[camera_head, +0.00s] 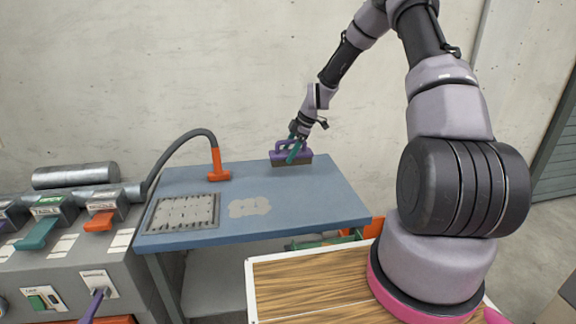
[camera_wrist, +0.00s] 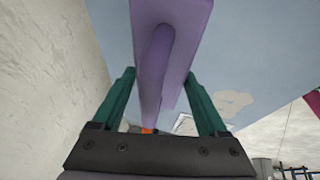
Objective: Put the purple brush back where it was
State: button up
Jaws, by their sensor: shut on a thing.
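The purple brush (camera_head: 291,157) is at the back of the blue table (camera_head: 330,202), near the wall, in the head view. It has a purple block with a handle on top and brown bristles below. My gripper (camera_head: 297,147) is shut on its handle. In the wrist view the brush (camera_wrist: 175,45) fills the upper middle, and the green fingers of my gripper (camera_wrist: 157,98) stand on both sides of the handle. The bristles are at or just above the tabletop; I cannot tell whether they touch.
An orange nozzle (camera_head: 217,165) on a dark hose stands left of the brush. A control panel with levers (camera_head: 38,232) is at the left. The table's right side is clear.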

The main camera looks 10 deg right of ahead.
jog(key=shift+f, duration=2.45)
jog(key=shift+f, duration=0.1)
jog(key=o, duration=1.2)
jog(key=v, duration=1.2)
jog(key=s+d+r+m+t+h, duration=0.1)
jog(key=s+r+m+h, duration=0.1)
jog(key=s+r+m, duration=0.75)
jog(key=s+r+m+t+h, duration=0.15)
jog(key=s+r, duration=0.45)
jog(key=r, duration=0.8)
jog(key=s+r+m, duration=0.2)
jog(key=s+m, duration=0.2)
jog(key=s, duration=0.2)
jog(key=s+r+m+t, duration=0.1)
jog(key=s+r+m, duration=0.2)
jog(key=s, duration=0.3)
jog(key=s+r+m+t+y, duration=0.1)
jog(key=s+r+m, duration=0.2)
jog(key=s, duration=0.4)
jog(key=shift+s+d+m+t, duration=0.1)
jog(key=shift+d+m+t, duration=0.25)
jog(key=shift+m, duration=0.45)
